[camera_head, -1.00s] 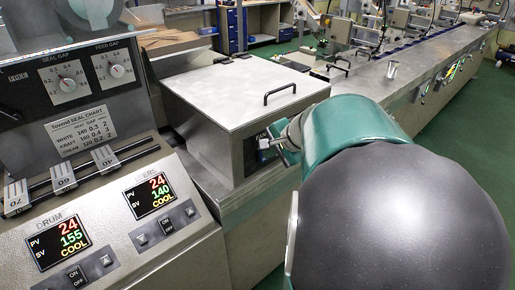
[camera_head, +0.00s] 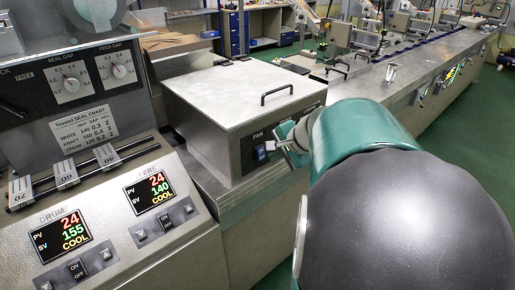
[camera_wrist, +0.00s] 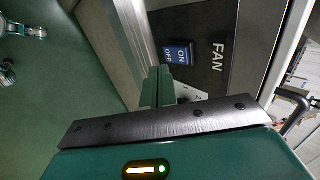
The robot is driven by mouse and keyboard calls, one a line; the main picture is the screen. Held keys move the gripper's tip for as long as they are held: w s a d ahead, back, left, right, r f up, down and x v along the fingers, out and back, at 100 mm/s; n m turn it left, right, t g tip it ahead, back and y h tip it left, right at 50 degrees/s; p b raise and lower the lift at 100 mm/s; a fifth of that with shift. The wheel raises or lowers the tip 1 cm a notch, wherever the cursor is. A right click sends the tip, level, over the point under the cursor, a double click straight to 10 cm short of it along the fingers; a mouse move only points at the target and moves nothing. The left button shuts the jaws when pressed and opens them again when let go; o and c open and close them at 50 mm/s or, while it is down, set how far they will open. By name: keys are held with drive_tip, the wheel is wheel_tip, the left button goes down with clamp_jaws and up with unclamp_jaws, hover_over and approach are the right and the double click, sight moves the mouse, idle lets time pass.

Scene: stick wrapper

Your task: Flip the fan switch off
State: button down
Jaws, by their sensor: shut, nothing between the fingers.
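The fan switch (camera_head: 261,150) is a small blue rocker on the dark front panel of a metal box (camera_head: 235,95), beside the FAN label. In the wrist view the blue switch (camera_wrist: 178,54) shows ON and OFF lettering; which side is pressed in I cannot tell. My gripper (camera_head: 284,145) is just right of the switch in the head view, apart from it. In the wrist view the green fingers of my gripper (camera_wrist: 160,72) are together and empty, with their tips just beside and below the switch.
A black handle (camera_head: 277,94) sits on the box lid. A long metal conveyor bench (camera_head: 400,75) runs back to the right, with green floor beside it.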

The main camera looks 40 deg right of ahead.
drive_tip(key=v, duration=1)
drive_tip(key=shift+s+r, duration=0.2)
drive_tip(key=shift+r, duration=0.05)
